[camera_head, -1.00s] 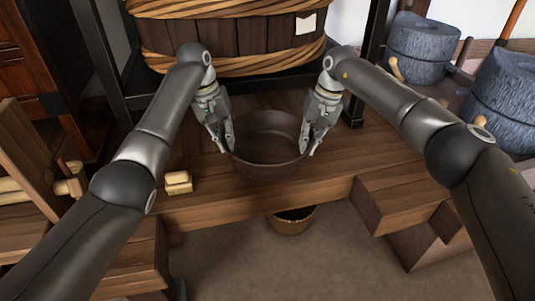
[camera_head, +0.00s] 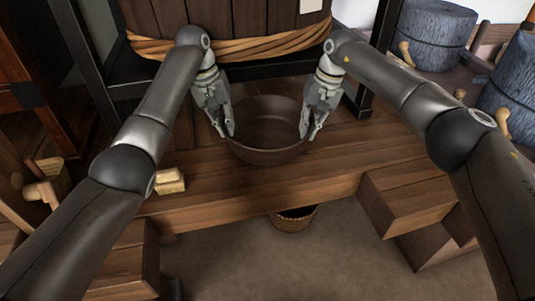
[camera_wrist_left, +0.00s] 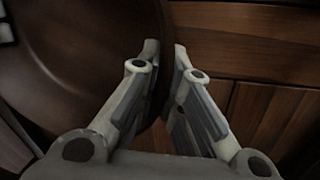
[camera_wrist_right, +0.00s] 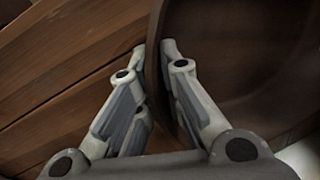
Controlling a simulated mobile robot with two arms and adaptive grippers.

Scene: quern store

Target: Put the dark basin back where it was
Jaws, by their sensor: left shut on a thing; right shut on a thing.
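The dark basin (camera_head: 268,156) is a wide, round, brown-black bowl, upright between my two grippers over the wooden platform in the head view. I cannot tell whether its base touches the boards. My left gripper (camera_head: 228,134) is shut on its left rim; in the left wrist view the basin wall (camera_wrist_left: 80,50) passes between the fingers (camera_wrist_left: 164,50). My right gripper (camera_head: 306,136) is shut on its right rim; in the right wrist view the wall (camera_wrist_right: 215,60) runs between the fingers (camera_wrist_right: 152,52).
A big wooden tub with rope hoops (camera_head: 240,48) stands behind on a black frame (camera_head: 112,92). Pale wooden blocks (camera_head: 170,181) lie left of the basin. A small basket (camera_head: 293,220) sits below the platform edge. Stone querns (camera_head: 436,36) stand at the right. Bare platform (camera_head: 335,165) lies right of the basin.

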